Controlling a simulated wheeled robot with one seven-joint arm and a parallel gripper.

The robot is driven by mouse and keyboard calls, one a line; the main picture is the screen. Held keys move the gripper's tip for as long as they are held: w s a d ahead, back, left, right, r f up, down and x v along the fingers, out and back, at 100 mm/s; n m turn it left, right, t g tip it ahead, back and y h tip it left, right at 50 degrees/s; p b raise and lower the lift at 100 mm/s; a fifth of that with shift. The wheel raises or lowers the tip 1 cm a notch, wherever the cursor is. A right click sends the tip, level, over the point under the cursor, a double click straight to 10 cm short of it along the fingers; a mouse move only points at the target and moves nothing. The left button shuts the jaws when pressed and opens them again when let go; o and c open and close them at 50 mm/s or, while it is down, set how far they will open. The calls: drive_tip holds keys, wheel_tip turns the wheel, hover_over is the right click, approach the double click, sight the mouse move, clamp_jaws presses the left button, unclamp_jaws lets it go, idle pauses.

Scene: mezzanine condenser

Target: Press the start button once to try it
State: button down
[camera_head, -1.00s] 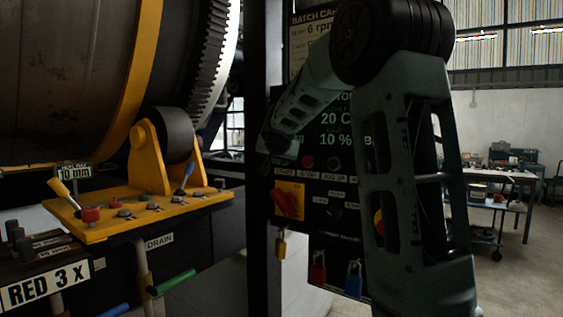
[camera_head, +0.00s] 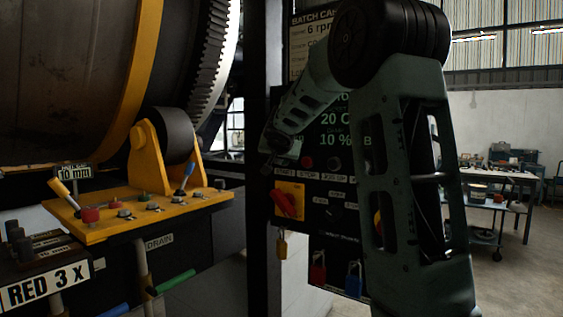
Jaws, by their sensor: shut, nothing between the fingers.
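The control panel (camera_head: 330,222) stands upright in the middle, with a row of buttons under a lit green display (camera_head: 335,118). Small labels run below the row; the left one seems to read START (camera_head: 285,171). The start button itself is hidden behind my wrist. My gripper (camera_head: 268,160) is a small dark shape at the end of my forearm, at the row's left end. It is shut and empty. I cannot tell whether it touches the button. A red button (camera_head: 307,162) and a dark button (camera_head: 333,163) show to its right.
My arm covers the panel's right part. A yellow valve shelf (camera_head: 150,218) and a big drum (camera_head: 70,70) stand left. A workbench (camera_head: 500,175) is far right.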

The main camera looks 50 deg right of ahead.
drive_tip(key=shift+d, duration=0.2)
drive_tip(key=shift+a, duration=0.1)
idle(0.4)
drive_tip(key=shift+s+a+b, duration=0.1)
drive_tip(key=shift+a+b, duration=0.6)
drive_tip(key=shift+a, duration=0.05)
drive_tip(key=shift+s+a+b, duration=0.15)
drive_tip(key=shift+a+b, duration=1.65)
drive_tip(key=shift+a, duration=0.75)
